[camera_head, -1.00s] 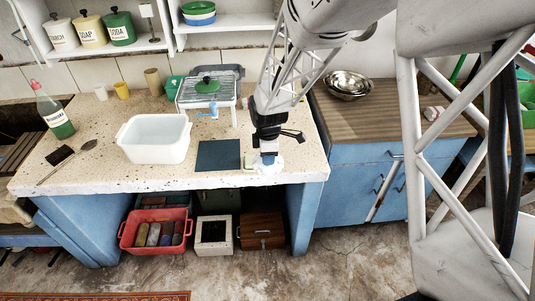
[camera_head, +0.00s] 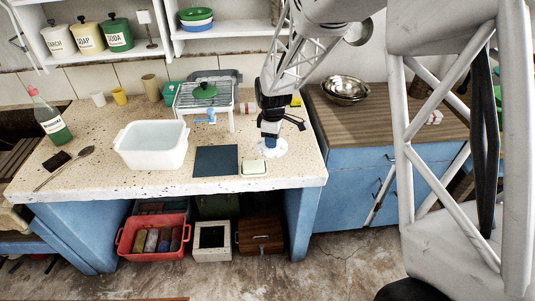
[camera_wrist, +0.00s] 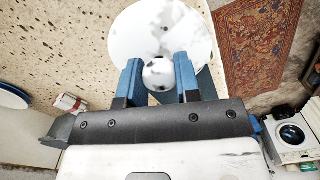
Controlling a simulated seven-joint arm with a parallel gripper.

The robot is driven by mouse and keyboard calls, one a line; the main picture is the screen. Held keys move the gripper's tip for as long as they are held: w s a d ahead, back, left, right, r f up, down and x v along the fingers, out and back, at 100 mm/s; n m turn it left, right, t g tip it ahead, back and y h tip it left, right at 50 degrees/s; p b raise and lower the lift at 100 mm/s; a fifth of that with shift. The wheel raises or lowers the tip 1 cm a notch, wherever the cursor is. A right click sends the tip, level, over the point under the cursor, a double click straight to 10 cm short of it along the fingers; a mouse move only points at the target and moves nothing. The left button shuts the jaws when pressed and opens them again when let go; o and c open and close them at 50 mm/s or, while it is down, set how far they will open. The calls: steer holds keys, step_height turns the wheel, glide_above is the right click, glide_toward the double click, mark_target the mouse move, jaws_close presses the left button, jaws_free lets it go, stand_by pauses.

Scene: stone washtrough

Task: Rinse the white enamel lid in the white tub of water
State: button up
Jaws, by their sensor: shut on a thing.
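My gripper (camera_wrist: 160,75) is shut on the knob, one blue finger on each side. In the head view the lid (camera_head: 272,148) is below my gripper (camera_head: 270,136), at the right of the speckled counter. Whether it is clear of the counter is hard to tell. The white tub (camera_head: 150,160) stands on the counter to the left, apart from the lid. Its inside looks pale; the water surface is hard to make out.
A dark blue mat (camera_head: 216,160) and a pale soap-like block (camera_head: 254,168) lie between tub and lid. A spoon (camera_head: 68,165) and a bottle (camera_head: 52,122) are at left. Metal bowls (camera_head: 345,87) sit on the right cabinet.

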steer(key=w+d+r+m, duration=0.5)
steer(key=w+r, duration=0.1)
steer(key=w, duration=0.2)
steer(key=w+d+r+m, duration=0.5)
steer(key=w, duration=0.2)
steer(key=w+a+r, duration=0.3)
steer(key=w+a, duration=0.1)
steer(key=w, duration=0.1)
steer(key=s+a+f+n, duration=0.1)
steer(key=a+f+n, duration=0.2)
steer(key=a+n, duration=1.15)
steer(key=s+a+f+n, duration=0.1)
steer(key=s+a, duration=0.2)
steer(key=a, duration=0.8)
steer(key=s+a+f+n, duration=0.1)
steer(key=s+a, duration=0.3)
steer(key=a, duration=0.7)
steer(key=s+a+f+n, duration=0.2)
steer(key=s+a, duration=0.2)
steer(key=a, duration=0.8)
steer(key=shift+f, duration=0.25)
step_height(320, 180, down, 8)
steer(key=shift+f, duration=0.2)
